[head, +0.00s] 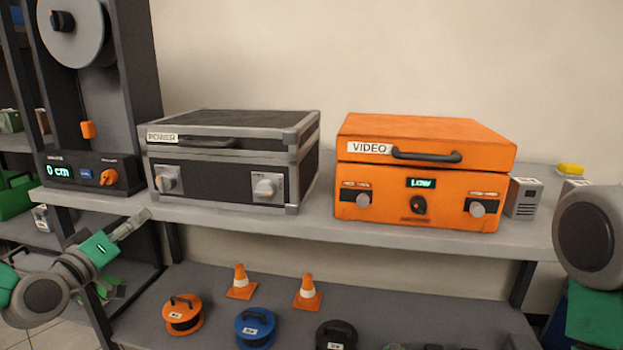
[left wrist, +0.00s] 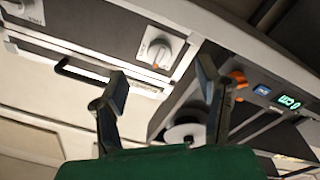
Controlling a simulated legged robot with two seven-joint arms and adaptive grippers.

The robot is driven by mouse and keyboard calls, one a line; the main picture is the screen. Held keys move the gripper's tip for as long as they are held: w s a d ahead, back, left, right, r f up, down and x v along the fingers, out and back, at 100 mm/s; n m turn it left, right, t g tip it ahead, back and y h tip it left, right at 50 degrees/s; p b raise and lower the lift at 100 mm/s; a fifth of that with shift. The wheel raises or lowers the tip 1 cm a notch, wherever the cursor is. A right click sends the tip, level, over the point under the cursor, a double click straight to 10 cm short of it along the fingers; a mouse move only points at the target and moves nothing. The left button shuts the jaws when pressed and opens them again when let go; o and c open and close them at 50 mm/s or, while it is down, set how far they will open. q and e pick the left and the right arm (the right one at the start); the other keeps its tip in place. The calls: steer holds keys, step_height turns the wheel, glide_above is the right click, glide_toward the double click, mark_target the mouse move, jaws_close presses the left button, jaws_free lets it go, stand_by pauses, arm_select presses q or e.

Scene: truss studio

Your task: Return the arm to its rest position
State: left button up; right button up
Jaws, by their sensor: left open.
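My left gripper (head: 132,223) is at the left in the head view, in front of the upper shelf's front edge and below the device with the "0 cm" display. Its fingers show small there. In the left wrist view my left gripper (left wrist: 163,82) has its two fingers spread wide apart with nothing between them. My left arm comes in from the left edge, bent. At the right edge only links of my right arm show, and its gripper is out of view.
A grey POWER case (head: 232,160) and an orange VIDEO case (head: 425,172) stand closed on the upper shelf (head: 330,226). The "0 cm" device (head: 90,172) stands left of them. Cable reels and two cones (head: 307,293) stand on the lower shelf.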

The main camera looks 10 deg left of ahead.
arm_select(q)
steer(key=s+d+f+m+g+h+p, duration=0.1)
steer(key=s+d+f+m+g+p, duration=0.4)
steer(key=s+d+f+g, duration=0.9)
steer(key=s+f+g+y+p, duration=0.1)
steer(key=s+f, duration=0.3)
steer(key=s, duration=0.7)
steer(key=s+f+m+g+y+p, duration=0.1)
steer(key=s+f+g+y+p, duration=0.1)
steer(key=s, duration=1)
step_height(320, 180, down, 3)
steer(key=shift+d+f+g+p, duration=0.15)
steer(key=shift+d+g+p, duration=0.35)
steer(key=shift+p, duration=0.75)
steer(key=shift+w, duration=0.1)
steer(key=shift+w, duration=0.1)
